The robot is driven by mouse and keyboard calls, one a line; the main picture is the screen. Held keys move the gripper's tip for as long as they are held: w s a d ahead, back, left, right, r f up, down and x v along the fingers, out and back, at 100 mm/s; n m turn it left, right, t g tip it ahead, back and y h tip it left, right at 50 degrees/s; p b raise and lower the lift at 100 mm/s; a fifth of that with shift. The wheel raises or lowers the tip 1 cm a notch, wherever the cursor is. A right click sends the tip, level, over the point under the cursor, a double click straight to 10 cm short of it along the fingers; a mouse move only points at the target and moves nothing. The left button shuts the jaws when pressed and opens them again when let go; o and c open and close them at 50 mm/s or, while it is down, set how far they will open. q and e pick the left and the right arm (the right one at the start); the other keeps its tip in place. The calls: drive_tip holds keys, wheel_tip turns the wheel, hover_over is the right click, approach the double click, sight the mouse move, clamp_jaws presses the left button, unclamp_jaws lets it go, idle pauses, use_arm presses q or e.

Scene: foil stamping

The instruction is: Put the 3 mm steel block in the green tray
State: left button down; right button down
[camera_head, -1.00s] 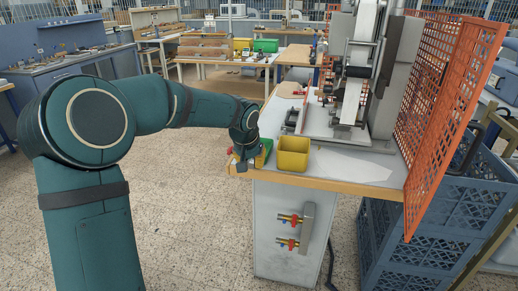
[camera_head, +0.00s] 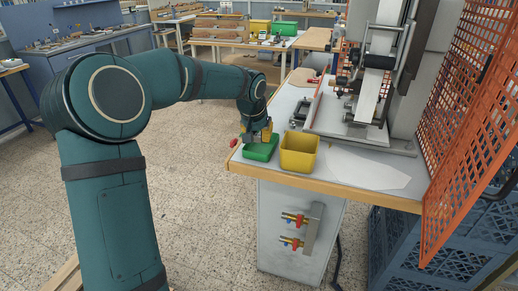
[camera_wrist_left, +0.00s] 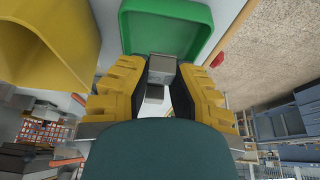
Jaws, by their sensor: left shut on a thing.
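The green tray (camera_head: 259,152) lies at the front left corner of the bench top, left of the yellow bin. It also shows at the top of the left wrist view (camera_wrist_left: 200,45). My left gripper (camera_head: 263,137) points down at the tray in the head view. In the left wrist view, its yellow-backed, black-padded fingers are shut on a small grey steel block (camera_wrist_left: 162,68), whose end overlaps the near edge of the tray in the picture. I cannot tell whether the block touches the tray. The block's thickness cannot be read. My right gripper is not in view.
A yellow bin (camera_head: 299,153) stands close to the right of the tray. The stamping machine (camera_head: 375,90) rises behind it, with an orange mesh guard (camera_head: 470,130) at the right. A small red item (camera_head: 234,143) lies at the bench's left edge. The bench's front right is mostly clear.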

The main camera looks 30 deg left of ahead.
sight(259, 147)
use_arm(q)
drive_tip(key=shift+f+b, duration=0.55)
drive_tip(key=shift+f, duration=1.6)
drive_tip(key=shift+f, duration=0.15)
drive_tip(key=c, duration=1.3)
unclamp_jaws()
